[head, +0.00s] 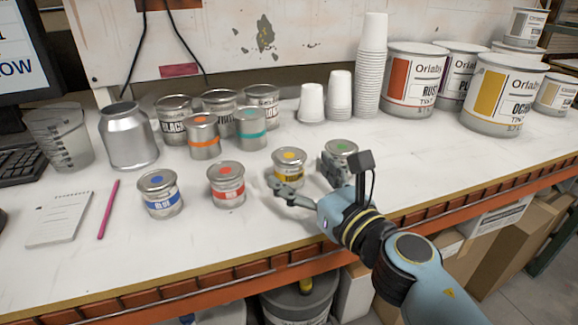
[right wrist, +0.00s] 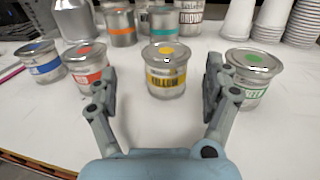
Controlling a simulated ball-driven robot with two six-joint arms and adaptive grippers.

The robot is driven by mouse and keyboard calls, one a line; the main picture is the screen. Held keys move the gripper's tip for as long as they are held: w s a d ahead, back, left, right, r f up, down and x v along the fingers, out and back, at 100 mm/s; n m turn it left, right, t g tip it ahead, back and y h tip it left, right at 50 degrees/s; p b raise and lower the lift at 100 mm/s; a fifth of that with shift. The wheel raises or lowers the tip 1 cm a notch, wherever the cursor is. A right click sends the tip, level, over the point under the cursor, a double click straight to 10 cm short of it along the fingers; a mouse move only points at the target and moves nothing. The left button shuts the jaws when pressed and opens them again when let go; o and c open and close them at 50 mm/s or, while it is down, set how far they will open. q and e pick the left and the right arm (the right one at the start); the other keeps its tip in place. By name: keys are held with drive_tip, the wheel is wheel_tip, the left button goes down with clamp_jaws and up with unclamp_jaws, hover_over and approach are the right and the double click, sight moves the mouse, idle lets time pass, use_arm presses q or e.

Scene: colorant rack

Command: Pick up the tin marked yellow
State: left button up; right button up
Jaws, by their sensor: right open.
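The tin marked yellow (head: 290,168) stands upright on the white table, with a yellow dot on its lid and a yellow label band. It also shows in the right wrist view (right wrist: 166,72), centred ahead between my fingers. My right gripper (head: 309,178) is open, its fingers spread to either side of the tin. In the right wrist view my right gripper (right wrist: 163,82) appears clear of the yellow tin, with nothing held. The left gripper is not in view.
The red tin (head: 226,183) stands left of the left finger. The green tin (right wrist: 253,73) is close by the right finger. The blue tin (head: 159,193) is farther left. Orange (head: 203,135) and teal (head: 250,128) tins stand behind. Paper cups (head: 311,102) and large paint buckets (head: 414,78) line the back.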

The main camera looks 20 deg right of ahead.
sight(281, 150)
drive_tip(key=x, duration=0.4)
drive_tip(key=d+x, duration=0.1)
drive_tip(key=x, duration=0.1)
drive_tip(key=shift+w+a+f, duration=0.1)
drive_tip(key=shift+w+a, duration=0.05)
drive_tip(key=shift+w, duration=0.2)
drive_tip(key=c, duration=1.2)
drive_tip(key=shift+c, duration=0.2)
